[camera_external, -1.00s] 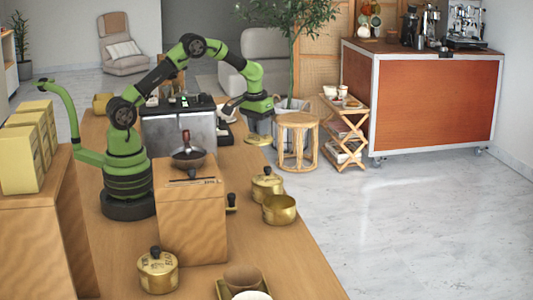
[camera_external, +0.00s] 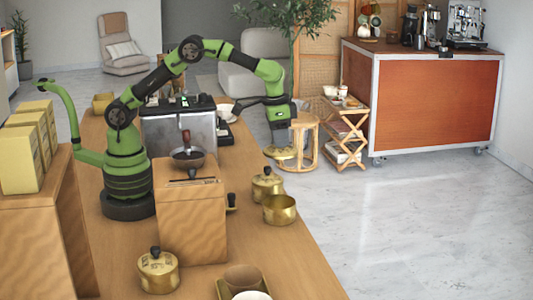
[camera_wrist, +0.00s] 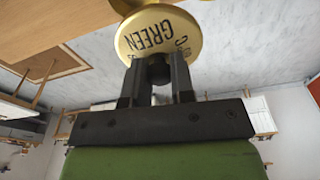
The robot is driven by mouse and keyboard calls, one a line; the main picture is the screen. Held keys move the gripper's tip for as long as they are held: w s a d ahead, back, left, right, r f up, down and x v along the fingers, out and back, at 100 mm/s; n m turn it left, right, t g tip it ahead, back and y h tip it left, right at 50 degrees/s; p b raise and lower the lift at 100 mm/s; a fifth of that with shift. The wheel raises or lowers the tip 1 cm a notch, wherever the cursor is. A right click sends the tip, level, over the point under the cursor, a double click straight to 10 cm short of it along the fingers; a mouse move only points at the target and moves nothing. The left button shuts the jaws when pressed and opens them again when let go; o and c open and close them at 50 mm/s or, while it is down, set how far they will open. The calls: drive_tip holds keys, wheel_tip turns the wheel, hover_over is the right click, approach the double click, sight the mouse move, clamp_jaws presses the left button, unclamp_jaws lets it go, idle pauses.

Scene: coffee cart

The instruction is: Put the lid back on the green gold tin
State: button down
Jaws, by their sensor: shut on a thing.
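My gripper (camera_external: 281,143) is shut on the dark knob of the gold lid (camera_external: 282,154) and holds it in the air, to the right of the counter's edge in the picture. In the wrist view the fingers (camera_wrist: 158,75) grip the knob, and the round lid (camera_wrist: 160,30) reads "GREEN". An open gold tin without a lid (camera_external: 279,211) stands on the wooden counter, below the held lid in the outside view. In the wrist view a gold surface shows partly behind the lid at the top edge; I cannot tell what it is.
A lidded gold tin (camera_external: 267,184) stands just behind the open tin. Another lidded tin (camera_external: 158,270) is at the front. A wooden grinder (camera_external: 190,222) stands to the left, and a tray with cups (camera_external: 240,282) is in front. The counter (camera_external: 285,255) near the open tin is clear.

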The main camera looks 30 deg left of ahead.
sight(279, 156)
drive_tip(key=s+d, duration=0.1)
drive_tip(key=s+d+m, duration=0.1)
drive_tip(key=s, duration=0.1)
drive_tip(key=shift+s, duration=0.15)
wheel_tip(279, 156, down, 4)
drive_tip(key=shift+s+f, duration=0.15)
drive_tip(key=shift+f, duration=3.55)
drive_tip(key=shift+f, duration=0.15)
drive_tip(key=shift+c, duration=2.1)
unclamp_jaws()
drive_tip(key=shift+r, duration=3.5)
drive_tip(key=shift+c, duration=0.2)
